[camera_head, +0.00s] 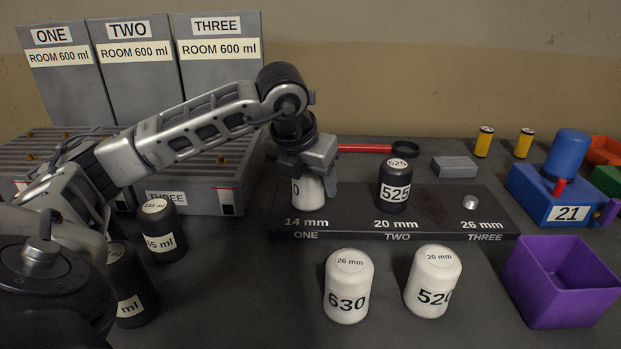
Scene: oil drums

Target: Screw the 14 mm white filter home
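A white filter (309,192) stands upright at the 14 mm place, marked ONE, on the dark rack (345,222). Only its lower part and the end of a number, "0", show. My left gripper (307,172) comes down over it from above, with a finger on each side, and is shut on it. The gripper hides the filter's top. Whether the filter sits fully down on its thread cannot be told. My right gripper is not in view.
A black filter 525 (394,188) stands at 20 mm; a bare metal stud (470,202) shows at 26 mm. White filters 630 (348,288) and 520 (432,283) stand in front. A purple bin (545,297) is at right, black canisters (163,231) at left.

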